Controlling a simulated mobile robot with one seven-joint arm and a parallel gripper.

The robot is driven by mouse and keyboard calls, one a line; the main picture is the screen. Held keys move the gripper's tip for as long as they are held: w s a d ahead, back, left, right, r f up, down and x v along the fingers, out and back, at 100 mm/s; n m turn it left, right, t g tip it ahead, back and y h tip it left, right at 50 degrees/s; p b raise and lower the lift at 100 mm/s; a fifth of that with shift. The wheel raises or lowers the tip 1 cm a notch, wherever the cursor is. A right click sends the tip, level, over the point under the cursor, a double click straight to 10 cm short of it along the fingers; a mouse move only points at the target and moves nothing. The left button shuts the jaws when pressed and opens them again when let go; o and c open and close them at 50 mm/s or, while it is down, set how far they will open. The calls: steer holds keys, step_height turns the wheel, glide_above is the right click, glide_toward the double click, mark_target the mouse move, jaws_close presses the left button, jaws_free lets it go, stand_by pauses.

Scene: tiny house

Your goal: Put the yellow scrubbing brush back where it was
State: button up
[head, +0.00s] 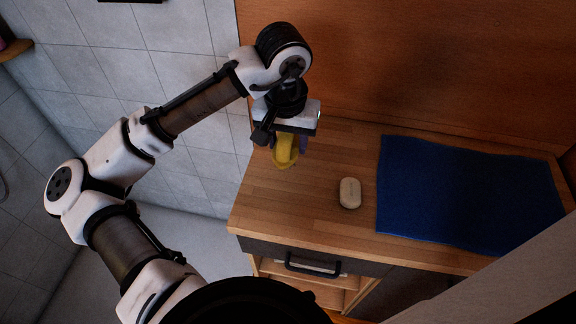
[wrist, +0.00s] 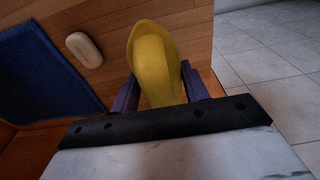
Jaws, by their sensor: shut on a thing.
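The yellow scrubbing brush (head: 284,152) is held in my gripper (head: 289,143) over the left part of the wooden counter in the head view. My gripper is shut on it. In the wrist view the brush (wrist: 153,62) sits between the two purple fingers of my gripper (wrist: 156,88) and reaches forward past them. I cannot tell whether the brush touches the counter. Its underside is hidden.
The wooden counter (head: 262,193) carries a beige soap-like bar (head: 350,193) and a blue mat (head: 455,192) to the right. A drawer with a dark handle (head: 312,266) is below. Bare wood lies between brush and bar. A wooden panel (head: 400,65) stands behind.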

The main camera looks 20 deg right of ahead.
mark_target(287, 135)
step_height(287, 135, down, 9)
steer(key=shift+f, duration=0.1)
stand_by(0.3)
steer(key=shift+f, duration=0.15)
steer(key=o, duration=0.9)
steer(key=r, duration=0.8)
steer(key=s+r, duration=0.1)
steer(key=r, duration=0.3)
steer(key=shift+a+r+b, duration=0.15)
steer(key=shift+a+b, duration=0.2)
steer(key=shift+b, duration=0.05)
